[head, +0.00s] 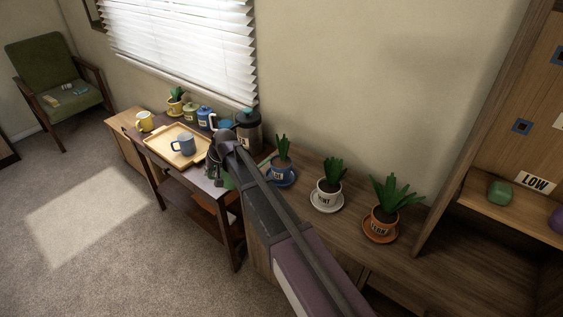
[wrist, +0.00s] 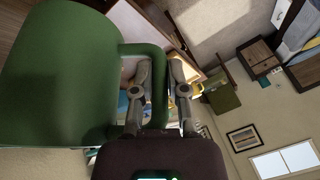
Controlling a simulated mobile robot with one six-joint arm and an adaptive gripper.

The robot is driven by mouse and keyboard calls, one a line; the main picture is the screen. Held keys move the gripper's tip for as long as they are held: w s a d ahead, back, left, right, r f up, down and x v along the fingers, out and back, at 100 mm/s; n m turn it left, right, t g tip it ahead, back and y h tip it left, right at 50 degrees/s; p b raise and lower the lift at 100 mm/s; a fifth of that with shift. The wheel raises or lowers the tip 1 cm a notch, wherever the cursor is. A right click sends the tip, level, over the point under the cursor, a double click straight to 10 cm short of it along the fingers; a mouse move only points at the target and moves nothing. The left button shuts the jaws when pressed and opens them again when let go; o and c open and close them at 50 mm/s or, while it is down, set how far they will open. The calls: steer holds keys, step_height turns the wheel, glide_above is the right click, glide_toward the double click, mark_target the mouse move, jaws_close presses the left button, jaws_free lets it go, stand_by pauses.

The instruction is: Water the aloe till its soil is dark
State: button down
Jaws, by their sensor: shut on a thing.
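My gripper (wrist: 161,75) is shut on the handle of a large plain green vessel (wrist: 60,85). In the wrist view the vessel fills the left side. In the head view only bits of green (head: 228,182) show beside my arm, near the dark table's right end. Several potted plants stand about: one in a yellow pot (head: 175,108) by the window, one in a blue pot (head: 283,173), one in a white pot labelled MINT (head: 326,198) and one in a terracotta pot (head: 382,221). I cannot tell which is the aloe. Their soil is too small to judge.
A wooden tray (head: 160,143) with a blue-grey mug (head: 183,144) lies on the dark table. A yellow mug (head: 145,121), several canisters (head: 204,117) and a dark lidded container (head: 248,130) stand around it. A shelf labelled LOW (head: 535,182) is at right. Carpet at left is clear.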

steer(key=shift+w+d+r+y+p, duration=0.15)
steer(key=shift+d+r+p, duration=0.1)
steer(key=shift+r, duration=0.15)
steer(key=shift+w+d+r+y+p, duration=0.1)
steer(key=shift+d+r+y+p, duration=0.05)
steer(key=shift+r+p, duration=0.15)
stand_by(1.0)
step_height(320, 180, down, 6)
steer(key=s+a+h+b, duration=0.1)
steer(key=a+h+b, duration=0.1)
steer(key=b, duration=0.2)
steer(key=shift+a+t+h+b, duration=0.25)
steer(key=shift+t+h+b, duration=0.15)
steer(key=shift+s+r, duration=0.1)
steer(key=shift+s+a+f+n+t+h+b, duration=0.1)
steer(key=shift+a+f+n+t+h+b, duration=0.1)
steer(key=shift+f+h+b, duration=0.25)
steer(key=shift+s+a+f+n+t+h+b, duration=0.1)
steer(key=shift+a+f+n+t+h+b, duration=0.15)
steer(key=shift+f+b, duration=0.35)
